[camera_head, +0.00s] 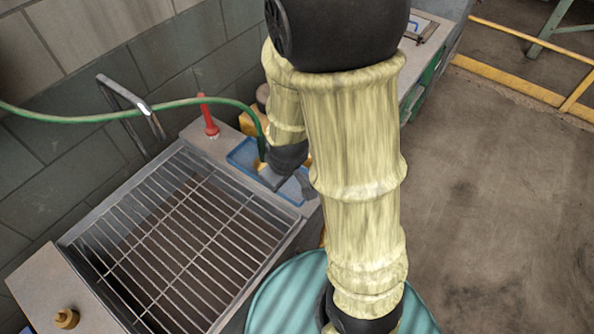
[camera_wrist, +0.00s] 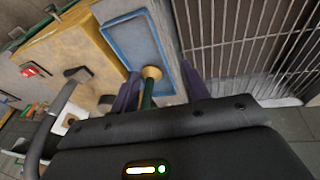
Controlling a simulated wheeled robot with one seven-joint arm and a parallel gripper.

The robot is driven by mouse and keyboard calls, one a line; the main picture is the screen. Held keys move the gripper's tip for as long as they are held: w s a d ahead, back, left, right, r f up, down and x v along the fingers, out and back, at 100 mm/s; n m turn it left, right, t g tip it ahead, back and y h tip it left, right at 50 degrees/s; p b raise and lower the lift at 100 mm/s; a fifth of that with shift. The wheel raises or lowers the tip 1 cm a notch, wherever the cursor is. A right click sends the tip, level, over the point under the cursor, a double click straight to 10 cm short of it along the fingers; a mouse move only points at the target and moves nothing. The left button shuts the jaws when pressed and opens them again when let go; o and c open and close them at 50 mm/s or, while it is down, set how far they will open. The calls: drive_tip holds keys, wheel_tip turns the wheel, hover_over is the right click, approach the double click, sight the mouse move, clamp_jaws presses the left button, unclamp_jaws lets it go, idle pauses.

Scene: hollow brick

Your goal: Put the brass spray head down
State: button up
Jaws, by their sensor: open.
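The brass spray head (camera_wrist: 151,73), on the end of a green hose (camera_head: 180,104), shows in the wrist view between the two fingers of my gripper (camera_wrist: 160,88). The fingers stand apart on either side of it. The spray head is over or in a shallow blue tray (camera_wrist: 134,40); I cannot tell whether it touches the tray floor. In the head view my gripper (camera_head: 283,183) is low at the blue tray (camera_head: 240,152), beside the sink. The spray head is hidden there by my arm and gripper.
A sink with a wire rack (camera_head: 180,240) lies left of the tray. A red upright thing (camera_head: 209,120) and a bent metal rail (camera_head: 130,103) stand behind it. A yellow-brown box (camera_wrist: 75,50) adjoins the tray. A small brass fitting (camera_head: 66,318) sits on the near-left ledge.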

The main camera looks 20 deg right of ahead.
drive_tip(key=s+d+r+m, duration=0.2)
drive_tip(key=s+r+m, duration=0.2)
drive_tip(key=r+m, duration=0.1)
drive_tip(key=shift+s+r+m+g, duration=0.15)
drive_tip(key=shift+r+m+g, duration=0.25)
drive_tip(key=shift+r, duration=0.25)
drive_tip(key=shift+c, duration=0.5)
drive_tip(key=shift+c, duration=0.6)
